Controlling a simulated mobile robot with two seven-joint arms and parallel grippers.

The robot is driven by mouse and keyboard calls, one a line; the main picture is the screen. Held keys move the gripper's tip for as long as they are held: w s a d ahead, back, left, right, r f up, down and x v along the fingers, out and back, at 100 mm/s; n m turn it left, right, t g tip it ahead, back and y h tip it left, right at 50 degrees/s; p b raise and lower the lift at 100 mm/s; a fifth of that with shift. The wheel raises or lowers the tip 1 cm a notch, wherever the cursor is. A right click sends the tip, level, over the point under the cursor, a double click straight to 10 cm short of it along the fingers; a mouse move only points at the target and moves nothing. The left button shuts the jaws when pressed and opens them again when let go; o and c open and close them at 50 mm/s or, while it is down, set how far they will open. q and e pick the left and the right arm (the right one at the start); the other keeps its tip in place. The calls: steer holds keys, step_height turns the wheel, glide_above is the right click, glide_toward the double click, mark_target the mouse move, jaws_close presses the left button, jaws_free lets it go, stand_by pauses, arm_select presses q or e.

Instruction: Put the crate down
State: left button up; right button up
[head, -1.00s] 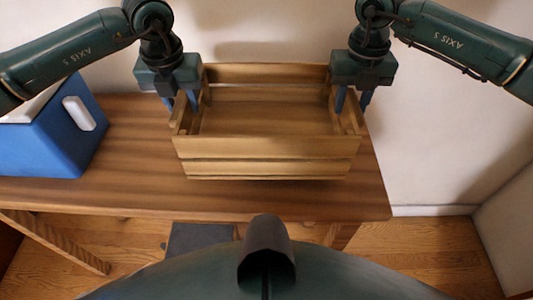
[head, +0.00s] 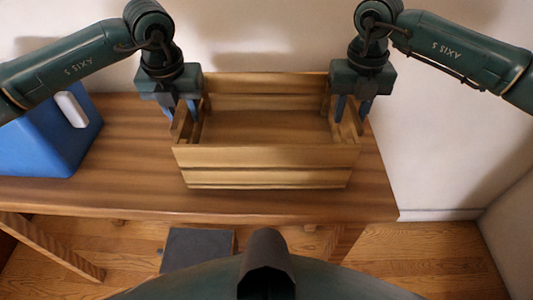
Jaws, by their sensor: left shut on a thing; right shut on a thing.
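The wooden crate (head: 265,157) is slatted, empty and level, over the right part of the wooden table (head: 120,198). Whether its base touches the tabletop is hard to tell from above. My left gripper (head: 181,108) is shut on the crate's left side wall, with a finger on either side of it. My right gripper (head: 352,108) is shut on the crate's right side wall in the same way. The lower parts of the fingers are partly hidden by the crate walls.
A blue box (head: 45,140) with a white handle stands on the table at the left. A wall is close behind the table. Bare tabletop lies between the blue box and the crate. The table's right edge is near the crate. A dark grey object (head: 197,248) is below the table's front.

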arm_select(q)
steer(key=shift+f+b, duration=0.5)
steer(key=shift+f, duration=0.25)
arm_select(e)
steer(key=shift+f, duration=0.7)
arm_select(q)
steer(key=o, duration=1.1)
steer(key=shift+r, duration=0.25)
arm_select(e)
steer(key=o, duration=1.1)
steer(key=shift+r, duration=0.2)
steer(key=shift+r, duration=0.15)
arm_select(q)
steer(key=r, duration=0.4)
steer(key=s+r, duration=0.1)
steer(key=r, duration=0.6)
steer(key=shift+s+r, duration=0.4)
arm_select(e)
step_height(320, 180, up, 12)
steer(key=shift+f, duration=0.15)
